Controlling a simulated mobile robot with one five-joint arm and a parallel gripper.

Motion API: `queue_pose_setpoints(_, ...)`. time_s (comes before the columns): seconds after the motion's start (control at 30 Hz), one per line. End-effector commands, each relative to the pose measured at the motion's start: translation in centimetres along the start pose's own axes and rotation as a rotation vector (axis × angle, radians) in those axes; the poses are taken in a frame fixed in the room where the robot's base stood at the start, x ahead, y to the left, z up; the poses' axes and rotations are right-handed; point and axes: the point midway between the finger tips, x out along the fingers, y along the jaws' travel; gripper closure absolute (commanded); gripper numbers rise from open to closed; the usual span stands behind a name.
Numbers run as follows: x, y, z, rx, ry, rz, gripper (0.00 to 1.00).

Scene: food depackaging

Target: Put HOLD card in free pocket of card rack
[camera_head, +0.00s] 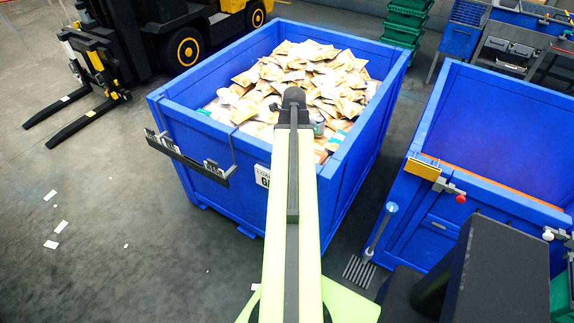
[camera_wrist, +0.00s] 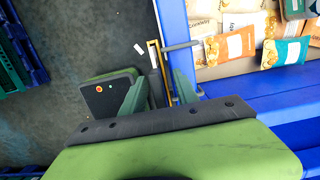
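The card rack (camera_head: 185,157) is a dark bar hung by thin wires on the near left side of the full blue bin. It carries pale lettered cards (camera_head: 164,140); their words are too small to read, so I cannot identify the HOLD card. My gripper (camera_wrist: 160,82) shows in the wrist view with its two green fingers apart. A narrow yellow-edged piece (camera_wrist: 154,50) shows between and beyond the fingers; I cannot tell what it is or whether it touches them. In the head view my arm hides the gripper.
The blue bin (camera_head: 174,115) is full of food packets (camera_head: 300,75); its rim (camera_wrist: 177,25) is just right of my fingers. A second blue bin (camera_head: 500,110) stands right, with a yellow plate (camera_head: 424,168) on its edge. A forklift (camera_head: 150,40) stands back left. Floor at left is mostly clear.

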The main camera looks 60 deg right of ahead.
Motion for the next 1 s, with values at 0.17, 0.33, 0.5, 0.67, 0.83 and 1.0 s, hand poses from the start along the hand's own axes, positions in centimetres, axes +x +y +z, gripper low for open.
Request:
queue_pose_setpoints(0.17,0.0,0.0,0.0,0.001,0.0,0.0,0.64)
queue_pose_setpoints(0.33,0.0,0.0,0.0,0.001,0.0,0.0,0.82)
queue_pose_setpoints(0.5,0.0,0.0,0.0,0.001,0.0,0.0,1.0)
queue_pose_setpoints(0.67,0.0,0.0,0.0,0.001,0.0,0.0,1.0)
queue_pose_setpoints(0.83,0.0,0.0,-0.1,0.002,0.0,0.0,1.0)
queue_pose_setpoints(1.0,-0.7,0.0,0.1,0.0,0.0,0.0,1.0)
